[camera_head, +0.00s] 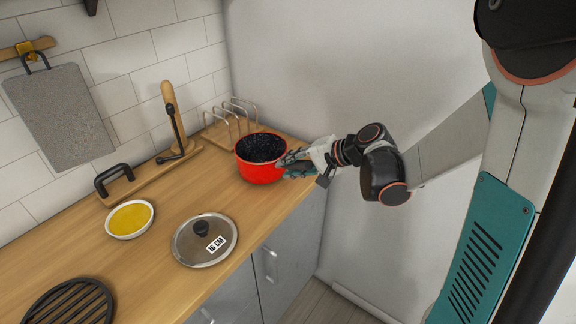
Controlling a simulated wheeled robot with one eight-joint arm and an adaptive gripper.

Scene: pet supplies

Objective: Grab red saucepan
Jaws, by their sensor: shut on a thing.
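The red saucepan (259,172) stands upright near the back right end of the wooden counter, with a dark speckled inside. My gripper (290,164) is at its right side, reaching in from the right. The gripper is shut on the saucepan at that side. The fingers hide the part they hold, so I cannot see whether it is the rim or a handle.
A glass lid (190,248) lies on the wooden counter (165,285) in front of the saucepan. A white bowl with yellow contents (130,219) and a black grate (68,303) are farther left. A wire rack (222,124) stands just behind the saucepan. A wall is close on the right.

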